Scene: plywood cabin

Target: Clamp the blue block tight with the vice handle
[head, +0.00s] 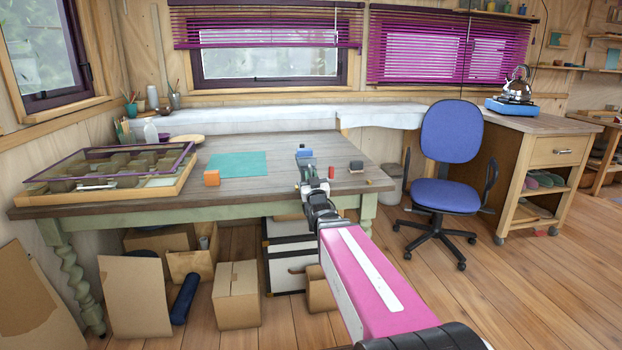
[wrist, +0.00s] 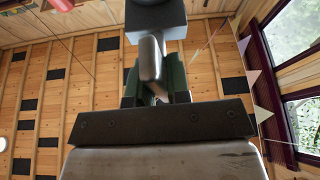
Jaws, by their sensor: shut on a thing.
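The small blue block (head: 304,151) sits at the top of the grey vice (head: 305,163) at the table's front edge; whether the jaws touch it is too small to tell. My gripper (head: 314,190) is just in front of the vice and hides its lower part. In the wrist view my gripper's dark green fingers (wrist: 155,88) are shut on a silver metal bar, which appears to be the vice handle (wrist: 151,58). The handle stands upright there, below a grey block-shaped part of the vice (wrist: 155,36).
A blue chair (head: 447,192) stands to the right. Cardboard boxes (head: 237,290) lie below.

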